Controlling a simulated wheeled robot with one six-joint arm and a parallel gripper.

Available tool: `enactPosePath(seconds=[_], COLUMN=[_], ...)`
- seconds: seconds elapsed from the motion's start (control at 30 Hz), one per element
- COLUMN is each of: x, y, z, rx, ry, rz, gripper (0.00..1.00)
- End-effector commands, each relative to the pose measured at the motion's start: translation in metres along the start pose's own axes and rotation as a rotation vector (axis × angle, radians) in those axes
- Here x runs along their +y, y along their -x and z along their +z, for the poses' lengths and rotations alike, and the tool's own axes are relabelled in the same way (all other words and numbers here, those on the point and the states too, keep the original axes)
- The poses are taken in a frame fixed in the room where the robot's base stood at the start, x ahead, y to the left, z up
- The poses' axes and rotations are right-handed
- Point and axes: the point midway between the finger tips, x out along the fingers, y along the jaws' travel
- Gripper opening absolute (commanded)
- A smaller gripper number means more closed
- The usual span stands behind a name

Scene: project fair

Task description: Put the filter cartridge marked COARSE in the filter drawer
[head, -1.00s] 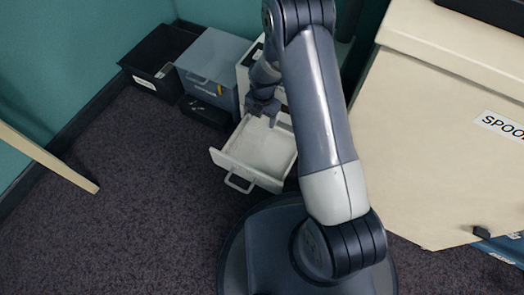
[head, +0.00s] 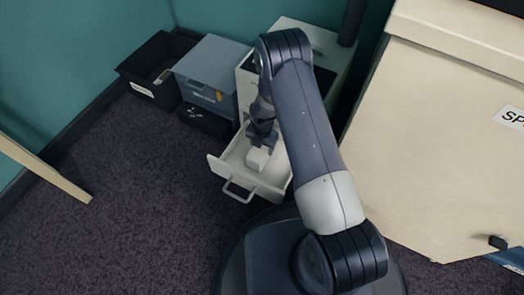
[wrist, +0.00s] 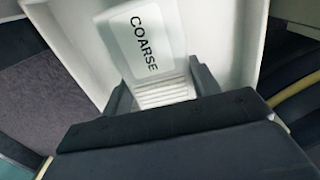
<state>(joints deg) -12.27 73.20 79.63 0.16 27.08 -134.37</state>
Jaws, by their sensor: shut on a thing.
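The filter cartridge (wrist: 146,40) is a white block with COARSE printed on its face and a ribbed end. My gripper (wrist: 160,88) is shut on its ribbed end, one finger on each side. In the head view the cartridge (head: 258,158) shows below my gripper (head: 262,138), within the outline of the open white filter drawer (head: 231,172). The drawer's pale inside (wrist: 86,45) surrounds the cartridge in the wrist view. I cannot tell whether the cartridge touches the drawer floor. My arm hides part of the drawer's right side.
The white cabinet (head: 290,35) stands behind the drawer. A grey box (head: 210,62), a small dark tray (head: 205,118) and a black bin (head: 150,70) are to its left. A beige table (head: 440,130) stands at right.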

Motion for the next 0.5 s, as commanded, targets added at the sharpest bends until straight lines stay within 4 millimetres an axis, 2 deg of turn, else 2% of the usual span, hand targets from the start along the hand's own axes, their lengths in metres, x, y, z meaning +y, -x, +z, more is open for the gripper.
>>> enactPosePath(seconds=[0.03, 0.13, 0.5], x=[0.000, 0.000, 0.000], y=[-0.014, -0.025, -0.029], z=[0.000, 0.000, 0.000], rx=[0.001, 0.001, 0.000], ry=[0.000, 0.000, 0.000], rz=[-0.001, -0.001, 0.000], gripper=[0.32, 0.32, 0.32])
